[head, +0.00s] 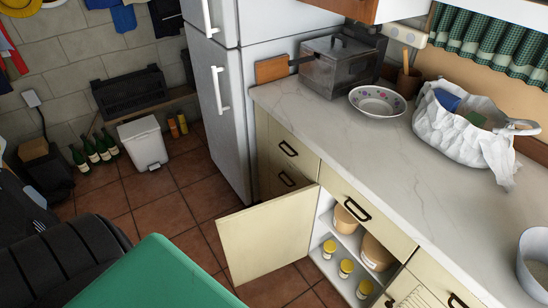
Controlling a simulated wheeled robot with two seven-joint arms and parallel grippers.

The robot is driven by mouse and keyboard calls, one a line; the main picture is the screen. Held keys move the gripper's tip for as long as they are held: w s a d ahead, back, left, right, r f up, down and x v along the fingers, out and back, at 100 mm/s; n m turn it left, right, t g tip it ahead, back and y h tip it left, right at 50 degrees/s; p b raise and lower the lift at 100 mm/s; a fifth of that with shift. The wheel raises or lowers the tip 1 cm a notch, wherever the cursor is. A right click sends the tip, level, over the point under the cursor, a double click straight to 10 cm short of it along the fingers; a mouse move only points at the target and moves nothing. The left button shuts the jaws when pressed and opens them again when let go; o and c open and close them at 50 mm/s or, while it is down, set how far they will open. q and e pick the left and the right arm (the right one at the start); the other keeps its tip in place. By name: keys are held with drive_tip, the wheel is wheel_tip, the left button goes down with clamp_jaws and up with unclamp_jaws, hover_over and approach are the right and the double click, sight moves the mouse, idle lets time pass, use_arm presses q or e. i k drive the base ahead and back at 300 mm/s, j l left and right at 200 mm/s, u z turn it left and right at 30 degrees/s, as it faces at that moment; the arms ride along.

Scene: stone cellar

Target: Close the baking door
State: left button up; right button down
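A cream cabinet door (265,235) under the counter stands wide open. It swings out to the left from the left edge of its opening, over the tiled floor. The open cabinet (324,228) shows white shelves with brown containers (377,252) and several yellow-lidded jars (346,267) on them. Nothing touches the door in this view. Neither of my grippers is in view.
A marble-look counter (345,135) runs above the cabinet, with a bowl (377,101) and a white bag (455,130) on it. A white fridge (217,95) stands left of the counter. A green surface (155,275) and a dark ribbed object (70,262) fill the lower left.

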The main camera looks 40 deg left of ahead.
sight(258, 241)
drive_tip(key=k+l+z, duration=0.15)
drive_tip(key=k+z, duration=0.35)
drive_tip(key=j+z, duration=0.4)
drive_tip(key=k+j+z, duration=0.1)
drive_tip(key=z, duration=0.3)
drive_tip(key=k+j+z, duration=0.1)
drive_tip(key=j+z, duration=0.25)
drive_tip(key=k+j, duration=0.15)
drive_tip(key=j, duration=0.3)
drive_tip(key=k+j, duration=0.15)
drive_tip(key=j, duration=0.3)
drive_tip(key=k+j, duration=0.15)
drive_tip(key=j, duration=0.3)
drive_tip(key=k+j, duration=0.15)
drive_tip(key=j, duration=0.3)
drive_tip(key=k+j, duration=0.15)
drive_tip(key=j, duration=0.3)
drive_tip(key=k+j, duration=0.15)
drive_tip(key=j, duration=0.3)
drive_tip(key=k+j, duration=0.15)
drive_tip(key=j, duration=0.3)
drive_tip(key=k+j, duration=0.15)
drive_tip(key=j, duration=0.3)
